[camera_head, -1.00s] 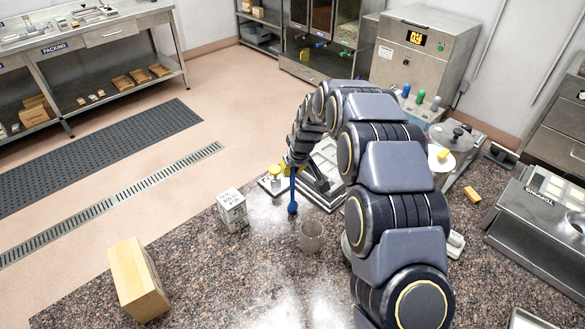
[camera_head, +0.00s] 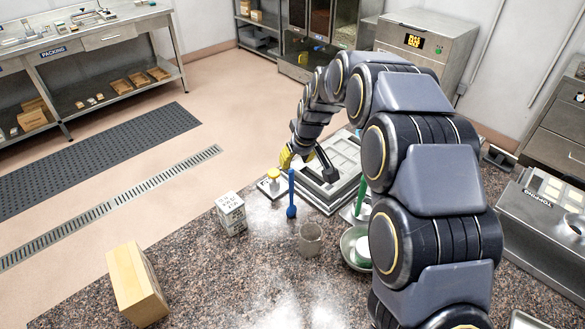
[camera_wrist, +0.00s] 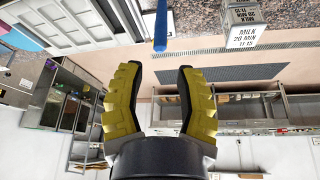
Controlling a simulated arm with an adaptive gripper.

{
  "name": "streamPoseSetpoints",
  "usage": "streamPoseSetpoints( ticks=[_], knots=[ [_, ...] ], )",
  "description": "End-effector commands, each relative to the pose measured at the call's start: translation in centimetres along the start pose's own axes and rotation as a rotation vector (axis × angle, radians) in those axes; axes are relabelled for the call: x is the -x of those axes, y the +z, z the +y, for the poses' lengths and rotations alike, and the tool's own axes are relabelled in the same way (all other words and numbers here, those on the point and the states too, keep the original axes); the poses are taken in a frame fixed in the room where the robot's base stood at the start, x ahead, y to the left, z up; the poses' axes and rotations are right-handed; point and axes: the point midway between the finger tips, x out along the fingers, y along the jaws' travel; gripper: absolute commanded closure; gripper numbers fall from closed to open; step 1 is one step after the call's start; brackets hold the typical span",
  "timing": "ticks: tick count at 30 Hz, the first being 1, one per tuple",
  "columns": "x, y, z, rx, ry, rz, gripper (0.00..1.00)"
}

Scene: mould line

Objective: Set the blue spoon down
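The blue spoon (camera_head: 291,190) is at the near left side of the mould tray (camera_head: 345,158), its bowl end toward me on the granite counter. I cannot tell whether it stands upright or lies with its handle pointing away. My gripper (camera_head: 288,158) is just beyond the handle end in the head view, apart from it. In the wrist view the yellow-padded fingers (camera_wrist: 160,75) are spread with nothing between them. The blue handle (camera_wrist: 160,26) shows beyond the fingertips, and its bowl is out of that view.
A clear cup (camera_head: 311,240) stands right of the spoon's bowl. A printed milk cube (camera_head: 231,214) and a wooden block (camera_head: 138,282) are to the left. A yellow-knobbed piece (camera_head: 273,180) is close by. A bowl (camera_head: 354,252) and green handle (camera_head: 363,202) are right, partly behind my arm.

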Motion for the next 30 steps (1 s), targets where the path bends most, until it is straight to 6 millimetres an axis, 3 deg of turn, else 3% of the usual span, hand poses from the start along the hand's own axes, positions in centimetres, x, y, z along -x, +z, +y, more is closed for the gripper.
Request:
streamPoseSetpoints(
  ticks=[6, 16, 20, 23, 30],
  knots=[
    [3.8, 0.0, 0.0, 0.002, 0.001, 0.0, 0.66],
    [5.1, 0.1, 0.0, 0.001, 0.0, -0.003, 0.66],
    [6.5, 1.2, -0.2, -0.017, -0.003, -0.022, 0.66],
    [9.0, 4.0, -0.8, -0.053, -0.009, -0.07, 0.66],
    [17.0, 15.8, -3.3, -0.204, -0.003, -0.261, 0.66]
  ],
)
